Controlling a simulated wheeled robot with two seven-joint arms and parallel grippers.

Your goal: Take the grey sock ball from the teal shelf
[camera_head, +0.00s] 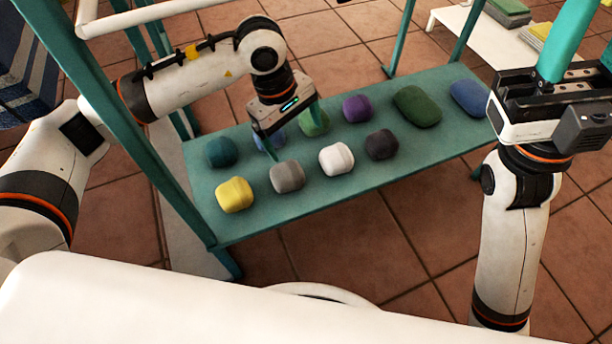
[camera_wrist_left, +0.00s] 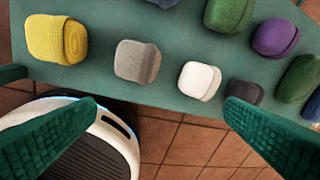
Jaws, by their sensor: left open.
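The grey sock ball (camera_head: 287,176) lies in the front row on the teal shelf (camera_head: 330,195), between a yellow ball and a white ball. It also shows in the left wrist view (camera_wrist_left: 137,61), beyond the open fingers and untouched. My left gripper (camera_head: 294,132) is open and empty above the shelf, just behind the grey ball in the head view. Its two green fingers (camera_wrist_left: 160,112) stand wide apart in the wrist view. My right gripper (camera_head: 585,50) is at the right edge; its fingertips are cut off.
The yellow (camera_head: 234,195), white (camera_head: 336,159) and dark grey (camera_head: 381,144) balls share the front row. Behind are teal (camera_head: 222,151), blue, green, purple (camera_head: 356,109) and larger balls. A teal post (camera_head: 110,120) stands at left. The shelf's front strip is clear.

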